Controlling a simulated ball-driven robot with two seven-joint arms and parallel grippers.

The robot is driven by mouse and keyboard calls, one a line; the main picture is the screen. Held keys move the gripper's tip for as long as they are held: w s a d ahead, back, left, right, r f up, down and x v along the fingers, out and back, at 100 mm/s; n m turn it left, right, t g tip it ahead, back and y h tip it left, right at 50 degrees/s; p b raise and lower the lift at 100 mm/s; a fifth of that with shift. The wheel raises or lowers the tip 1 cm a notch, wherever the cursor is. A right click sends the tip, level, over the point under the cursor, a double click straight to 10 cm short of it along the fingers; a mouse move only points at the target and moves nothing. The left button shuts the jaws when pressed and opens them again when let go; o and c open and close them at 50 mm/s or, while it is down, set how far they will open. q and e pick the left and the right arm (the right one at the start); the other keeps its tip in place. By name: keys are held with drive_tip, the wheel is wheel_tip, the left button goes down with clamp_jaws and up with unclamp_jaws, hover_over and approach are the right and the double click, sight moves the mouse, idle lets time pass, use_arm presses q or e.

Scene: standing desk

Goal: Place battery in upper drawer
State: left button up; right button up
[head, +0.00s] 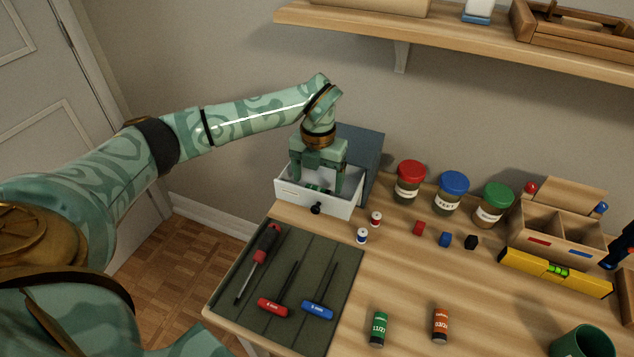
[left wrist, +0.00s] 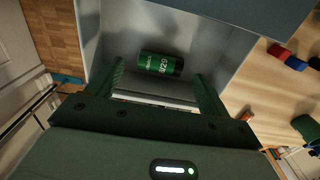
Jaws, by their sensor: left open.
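A green battery (left wrist: 160,64) lies on the floor of the open drawer, seen in the left wrist view. In the head view it shows small and partly hidden (head: 318,189). The white drawer (head: 291,194) with a black knob is pulled out from a blue-grey cabinet (head: 370,150); I cannot tell clearly which drawer it is. My left gripper (head: 319,184) points down into the drawer. Its fingers (left wrist: 159,76) are open, one toward each end of the battery, with gaps visible. My right gripper is not in view.
Another green battery (head: 378,329) and an orange one (head: 440,326) stand on the desk. Small bottles (head: 362,236), lidded jars (head: 451,194) and colored cubes (head: 445,240) are right of the drawer. A tool mat (head: 337,262) lies in front. A shelf (head: 470,42) hangs above.

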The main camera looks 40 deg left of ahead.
sight(318, 188)
use_arm(q)
wheel_tip(318, 188, up, 10)
drive_tip(key=p, duration=0.2)
drive_tip(key=shift+f, duration=0.25)
drive_tip(key=shift+f, duration=0.1)
